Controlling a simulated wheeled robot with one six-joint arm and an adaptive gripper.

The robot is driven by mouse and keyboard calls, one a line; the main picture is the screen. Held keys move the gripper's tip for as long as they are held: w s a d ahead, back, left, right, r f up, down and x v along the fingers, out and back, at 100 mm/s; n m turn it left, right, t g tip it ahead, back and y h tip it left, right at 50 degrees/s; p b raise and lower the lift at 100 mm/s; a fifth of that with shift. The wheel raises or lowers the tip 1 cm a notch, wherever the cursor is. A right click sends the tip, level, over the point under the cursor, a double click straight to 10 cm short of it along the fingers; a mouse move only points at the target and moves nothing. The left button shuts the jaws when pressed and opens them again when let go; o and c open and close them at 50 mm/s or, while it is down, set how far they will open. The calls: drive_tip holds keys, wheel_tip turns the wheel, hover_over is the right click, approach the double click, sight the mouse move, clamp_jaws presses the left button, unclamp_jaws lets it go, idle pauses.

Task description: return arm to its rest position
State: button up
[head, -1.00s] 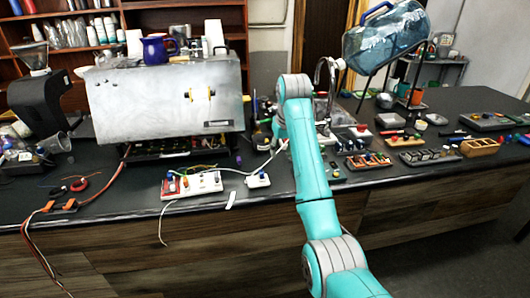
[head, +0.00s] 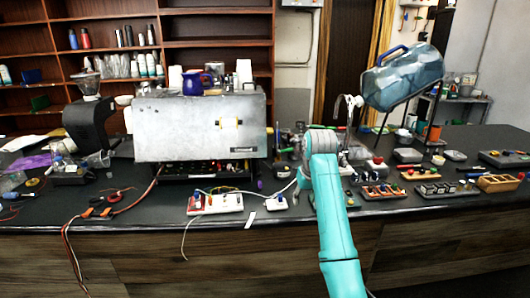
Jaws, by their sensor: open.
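My teal arm (head: 333,215) rises from the bottom edge in front of the counter, right of centre in the head view. It ends in a grey joint (head: 321,141) that shows in front of the counter's back part. My gripper does not show; what lies beyond the grey joint is hidden. No object shows as held by the arm.
The silver brewer (head: 195,128) stands on the black counter (head: 120,222), left of my arm. A red and white terminal board (head: 215,204) with wires lies before it. Small trays and parts cover the right side.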

drive_tip(key=s+f+t, duration=0.1)
drive_tip(key=s+f, duration=0.3)
drive_tip(key=f, duration=0.8)
drive_tip(key=s+f+t, duration=0.1)
drive_tip(key=s+f, duration=0.3)
drive_tip(key=f, duration=0.7)
drive_tip(key=s+f+t, duration=0.2)
drive_tip(key=s+f, duration=0.5)
drive_tip(key=s, duration=0.2)
drive_tip(key=s+f+t, duration=0.1)
drive_tip(key=s+f, duration=0.5)
drive_tip(key=s, duration=0.4)
drive_tip(key=s+r+t, duration=0.2)
drive_tip(key=s, duration=1)
drive_tip(key=s+r+t, duration=0.1)
drive_tip(key=s+r, duration=0.1)
drive_tip(key=s, duration=1)
drive_tip(key=s+r+t, duration=0.3)
drive_tip(key=s+r, duration=1.2)
drive_tip(key=r, duration=0.1)
drive_tip(key=shift+s+r+m, duration=0.15)
drive_tip(key=shift+r+m, duration=0.25)
